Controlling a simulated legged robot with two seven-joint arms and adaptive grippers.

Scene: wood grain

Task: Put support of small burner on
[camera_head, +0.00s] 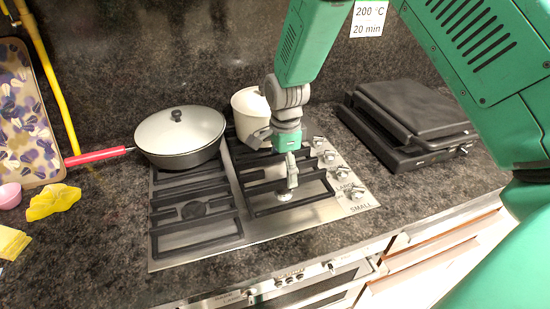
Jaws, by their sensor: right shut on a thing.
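The steel cooktop (230,232) is set in the dark stone counter. The black support of the small burner (308,201) is at the cooktop's front right, around or just above the small burner (284,196). My right gripper (292,183) points down over this spot and is shut on the support. Whether the support rests flat on the cooktop or hangs slightly above it is hard to tell. The knob marked SMALL (357,194) is at the front right. My left gripper is out of view.
A lidded pan (180,140) with a red handle stands at the back left of the cooktop. A white pot (250,110) stands behind my right gripper. A black grill (410,120) is on the right. Yellow cloths (52,201) and a pink bowl (9,196) lie on the left.

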